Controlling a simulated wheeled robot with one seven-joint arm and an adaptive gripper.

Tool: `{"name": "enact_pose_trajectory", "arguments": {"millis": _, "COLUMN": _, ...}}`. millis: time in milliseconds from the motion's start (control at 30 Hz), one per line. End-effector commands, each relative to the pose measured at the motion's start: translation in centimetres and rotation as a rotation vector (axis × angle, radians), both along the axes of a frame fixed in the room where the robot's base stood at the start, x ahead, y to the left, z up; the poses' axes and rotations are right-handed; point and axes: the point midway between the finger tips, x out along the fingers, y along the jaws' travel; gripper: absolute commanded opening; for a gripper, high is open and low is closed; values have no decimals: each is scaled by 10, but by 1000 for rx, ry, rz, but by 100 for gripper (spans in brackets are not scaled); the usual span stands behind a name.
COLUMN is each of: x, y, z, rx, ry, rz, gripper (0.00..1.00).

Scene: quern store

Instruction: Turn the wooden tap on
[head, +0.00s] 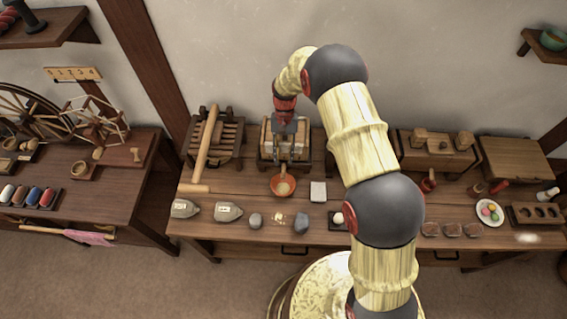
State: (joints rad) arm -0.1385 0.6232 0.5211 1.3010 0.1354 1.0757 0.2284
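I cannot make out the wooden tap for certain. My gripper (287,126) points down over a wooden box-like stand (271,150) at the back of the bench, and its dark fingers hide part of that stand. Whether they touch it, or are open or shut, is too small to tell. An orange bowl (283,186) with pale contents sits in front of the stand. Farther right, a wooden box (432,157) has wooden knobs on its top and a small red cup (429,182) at its front. My arm hides the bench between the two.
A slatted rack with a long-handled wooden mallet (207,145) stands left of the stand. Grey bags (229,212), stones (301,222) and a white block (318,191) lie along the front. A plate of coloured balls (489,212) is at the right. A spinning-wheel table (120,190) stands left.

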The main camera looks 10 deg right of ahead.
Motion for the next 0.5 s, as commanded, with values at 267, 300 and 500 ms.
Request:
{"name": "enact_pose_trajectory", "arguments": {"millis": 267, "x": 22, "y": -4, "z": 51, "rx": 1, "ry": -2, "rz": 0, "gripper": 27}}
{"name": "enact_pose_trajectory", "arguments": {"millis": 300, "x": 24, "y": -4, "z": 56, "rx": 0, "ry": -3, "rz": 0, "gripper": 27}}
{"name": "enact_pose_trajectory", "arguments": {"millis": 500, "x": 30, "y": -6, "z": 73, "rx": 0, "ry": -1, "rz": 0, "gripper": 27}}
